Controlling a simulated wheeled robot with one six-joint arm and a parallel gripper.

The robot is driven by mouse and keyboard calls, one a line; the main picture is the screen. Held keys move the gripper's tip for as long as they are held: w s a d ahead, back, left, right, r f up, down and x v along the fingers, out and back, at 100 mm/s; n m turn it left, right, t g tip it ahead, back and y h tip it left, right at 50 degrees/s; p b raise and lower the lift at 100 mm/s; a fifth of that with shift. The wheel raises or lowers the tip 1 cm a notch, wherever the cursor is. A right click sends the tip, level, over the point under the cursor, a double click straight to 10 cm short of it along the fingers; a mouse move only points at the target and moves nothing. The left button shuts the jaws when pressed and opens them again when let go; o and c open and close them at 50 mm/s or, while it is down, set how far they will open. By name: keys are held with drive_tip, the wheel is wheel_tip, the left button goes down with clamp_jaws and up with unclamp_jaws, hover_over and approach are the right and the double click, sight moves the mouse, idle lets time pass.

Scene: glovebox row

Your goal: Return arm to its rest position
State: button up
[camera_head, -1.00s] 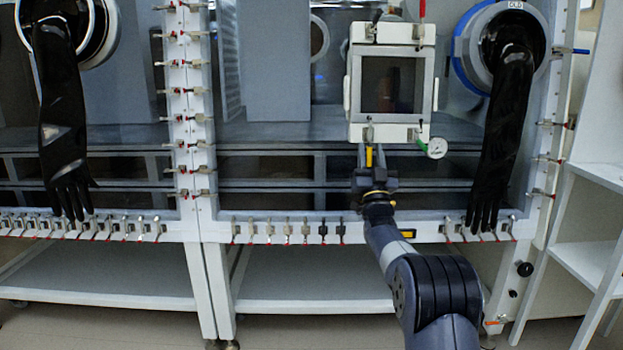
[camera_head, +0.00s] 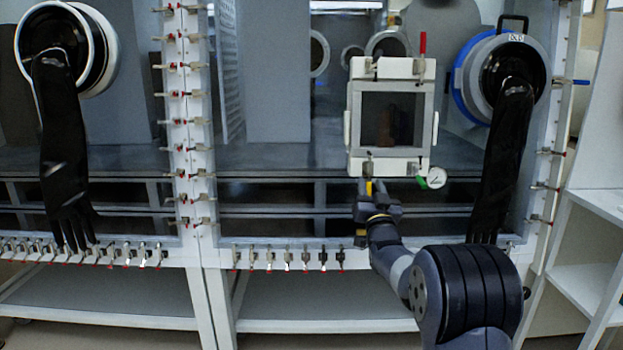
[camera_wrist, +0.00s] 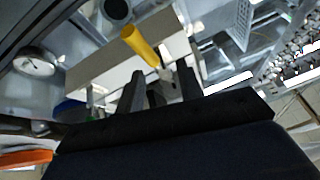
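My arm (camera_head: 460,290) reaches up from the lower right in the head view. My gripper (camera_head: 369,196) is just below the white-framed hatch (camera_head: 352,140) on the glovebox front. A yellow handle (camera_head: 369,187) hangs under the hatch's lower edge at the gripper. In the wrist view, the two dark fingers of my gripper (camera_wrist: 160,74) stand apart. The yellow handle (camera_wrist: 138,45) is beyond the fingertips, and a small metal latch piece (camera_wrist: 166,80) shows in the gap. I see nothing clamped; whether the fingers touch the latch I cannot tell.
A pressure gauge (camera_head: 436,178) with a green fitting sits right of the hatch's bottom. Black gloves hang at left (camera_head: 64,150) and right (camera_head: 507,150). Clamps (camera_head: 287,258) line the lower frame. A white shelf (camera_head: 590,250) stands at far right.

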drive_tip(key=shift+s+r+g+p, duration=0.1)
drive_tip(key=shift+r+g+p, duration=0.45)
drive_tip(key=shift+p, duration=1.5)
drive_tip(key=shift+f+g, duration=0.25)
drive_tip(key=shift+f, duration=0.1)
